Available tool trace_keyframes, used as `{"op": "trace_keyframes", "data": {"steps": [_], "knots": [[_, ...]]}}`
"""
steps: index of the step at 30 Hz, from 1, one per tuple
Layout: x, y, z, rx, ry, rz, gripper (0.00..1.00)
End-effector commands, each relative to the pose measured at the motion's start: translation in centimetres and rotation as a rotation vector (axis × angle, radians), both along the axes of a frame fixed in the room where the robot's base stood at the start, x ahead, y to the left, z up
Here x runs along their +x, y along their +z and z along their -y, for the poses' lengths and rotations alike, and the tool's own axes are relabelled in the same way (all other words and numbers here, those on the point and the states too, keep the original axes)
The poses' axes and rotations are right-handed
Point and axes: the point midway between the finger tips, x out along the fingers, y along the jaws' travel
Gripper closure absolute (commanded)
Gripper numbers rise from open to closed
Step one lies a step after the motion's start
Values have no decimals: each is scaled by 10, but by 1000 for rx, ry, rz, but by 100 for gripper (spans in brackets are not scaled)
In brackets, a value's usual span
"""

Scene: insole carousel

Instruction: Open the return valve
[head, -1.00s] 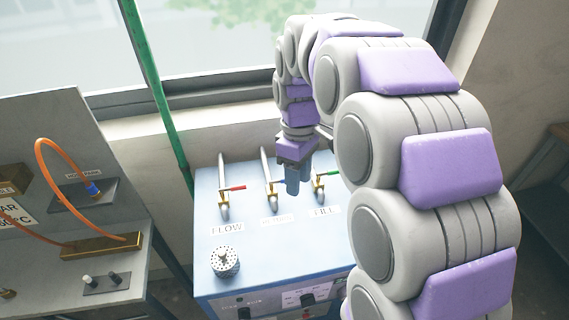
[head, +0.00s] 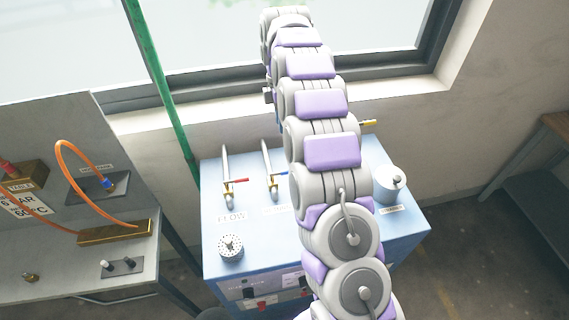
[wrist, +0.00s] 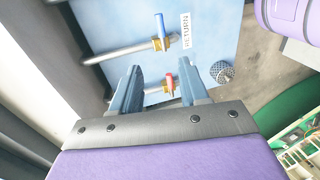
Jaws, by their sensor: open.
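The return valve (wrist: 160,43) has a brass body and a blue lever (wrist: 160,25) lying crosswise to its pipe, beside the RETURN label (wrist: 186,31) in the wrist view. In the head view the return valve (head: 271,182) is the middle one, with its lever partly covered by my arm. My gripper (wrist: 160,72) is open and empty. In the wrist view the flow valve's red lever (wrist: 170,84) shows between its fingers, and the blue lever is beyond the fingertips. I see no contact. In the head view my arm hides most of the gripper.
The blue cabinet (head: 262,235) carries the flow valve (head: 227,186) at left, a perforated round fitting (head: 231,248) and a white cylinder (head: 390,182) at right. A green post (head: 163,95) stands left of it. A bench with an orange hose (head: 62,165) is further left.

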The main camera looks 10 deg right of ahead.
Motion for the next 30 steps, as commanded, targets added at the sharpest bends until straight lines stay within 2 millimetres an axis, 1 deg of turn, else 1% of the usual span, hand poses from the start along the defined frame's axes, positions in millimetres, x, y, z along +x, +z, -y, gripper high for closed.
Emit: {"op": "trace_keyframes", "data": {"steps": [7, 14, 27, 30], "knots": [[-5, -23, 0, 0, 0, -2, 56], [-13, -56, 0, 0, -2, -6, 56], [-29, -137, 0, -1, -1, -7, 56], [-30, -150, 0, -1, -1, -2, 56]]}}
